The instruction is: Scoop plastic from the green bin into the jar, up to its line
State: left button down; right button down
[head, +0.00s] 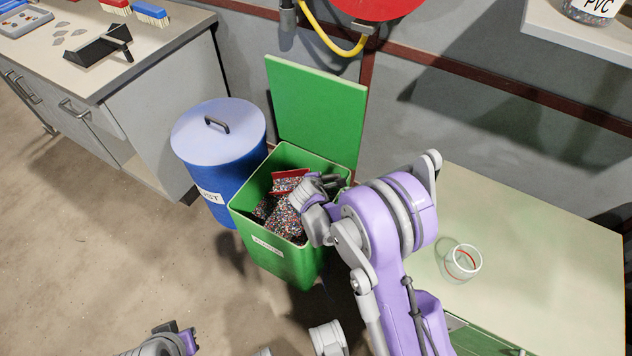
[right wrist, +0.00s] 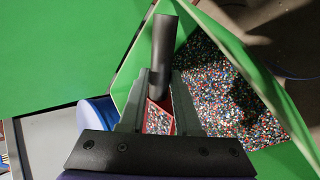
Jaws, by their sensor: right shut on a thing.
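The open green bin (head: 297,262) holds mixed-colour plastic granules (head: 283,218), also seen in the right wrist view (right wrist: 215,85). My right gripper (head: 326,182) is inside the bin's mouth, shut on the dark handle (right wrist: 164,45) of a red scoop (head: 288,181). In the right wrist view the red scoop (right wrist: 158,118) shows between the fingers with granules in or behind it; how full it is I cannot tell. The clear jar (head: 462,264) stands on the pale green worktop, looks empty, and has a red line. Part of my left arm shows at the bottom edge; its gripper's opening is unclear.
The bin's green lid (head: 316,112) stands open behind it. A blue lidded barrel (head: 222,150) is close on its left. The worktop (head: 560,250) around the jar is clear. A bench (head: 150,50) at upper left holds a black dustpan (head: 102,46) and brushes. A PVC jar (head: 592,8) sits on a shelf.

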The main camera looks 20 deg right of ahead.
aim_at(328, 176)
jog(key=shift+s+d+r+m+y+p, duration=0.25)
jog(key=shift+s+d+r+y, duration=0.1)
jog(key=shift+d+r, duration=0.3)
jog(key=shift+s+d+r+m+y+p, duration=0.1)
jog(key=shift+s+d+r+m+y, duration=0.2)
jog(key=shift+d+r, duration=0.35)
jog(key=shift+d+r+t+y+p, duration=0.2)
jog(key=shift+d+r+y+p, duration=0.05)
jog(key=shift+r, duration=0.2)
jog(key=shift+d+r+t+y+p, duration=0.2)
jog(key=shift+d+r, duration=0.05)
jog(key=shift+r, duration=0.2)
